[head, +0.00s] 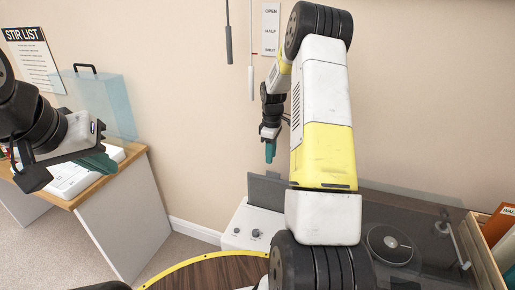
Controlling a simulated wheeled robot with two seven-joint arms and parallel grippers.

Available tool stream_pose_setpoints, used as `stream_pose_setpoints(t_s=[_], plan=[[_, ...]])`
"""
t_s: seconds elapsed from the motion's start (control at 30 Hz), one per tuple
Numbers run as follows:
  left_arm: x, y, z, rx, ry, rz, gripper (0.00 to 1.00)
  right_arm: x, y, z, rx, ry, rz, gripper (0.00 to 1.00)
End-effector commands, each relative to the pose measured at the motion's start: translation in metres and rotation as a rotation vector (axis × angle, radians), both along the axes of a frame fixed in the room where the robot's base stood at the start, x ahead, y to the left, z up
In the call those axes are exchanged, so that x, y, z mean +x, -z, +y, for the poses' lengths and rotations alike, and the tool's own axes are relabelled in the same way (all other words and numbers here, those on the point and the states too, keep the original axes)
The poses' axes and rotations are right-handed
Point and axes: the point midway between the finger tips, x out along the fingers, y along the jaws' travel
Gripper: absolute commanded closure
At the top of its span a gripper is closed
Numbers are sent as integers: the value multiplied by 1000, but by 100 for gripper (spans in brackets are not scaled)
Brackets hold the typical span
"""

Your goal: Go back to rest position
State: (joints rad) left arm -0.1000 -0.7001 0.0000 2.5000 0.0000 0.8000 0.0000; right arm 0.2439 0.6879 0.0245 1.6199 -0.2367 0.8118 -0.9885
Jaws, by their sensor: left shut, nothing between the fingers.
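My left gripper (97,163) is at the left, held in front of a wooden-topped desk. Its teal fingers are shut and empty. My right gripper (270,152) hangs with its teal fingers pointing down, close to the beige wall in the picture's middle. I see its fingers as one narrow block, so I cannot tell whether they are open. My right arm rises through the middle of the view and hides part of what is behind it.
The desk (140,155) bears a translucent blue cover (110,105) with a black handle and a white device (68,182). A record player (390,243) stands lower right, beside a crate (487,262) of records. A yellow-rimmed round wooden top (205,273) is at the bottom. Grey pulls (228,45) hang on the wall.

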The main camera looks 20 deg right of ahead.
Motion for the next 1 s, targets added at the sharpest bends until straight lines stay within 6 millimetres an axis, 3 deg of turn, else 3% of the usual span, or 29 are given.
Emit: stream_pose_setpoints(t_s=[0.13,0.23,0.47,0.7,1.0], plan=[[0,0,0,0,0,0,100,0,-3,1,0,4,-4,71],[0,0,0,0,0,0,100,-3,-22,6,0,29,-24,71],[0,0,0,0,0,0,100,-35,-112,36,20,178,-123,71],[0,0,0,0,0,0,100,-94,-194,73,80,364,-229,71],[0,0,0,0,0,0,100,-186,-256,113,204,585,-342,71]])
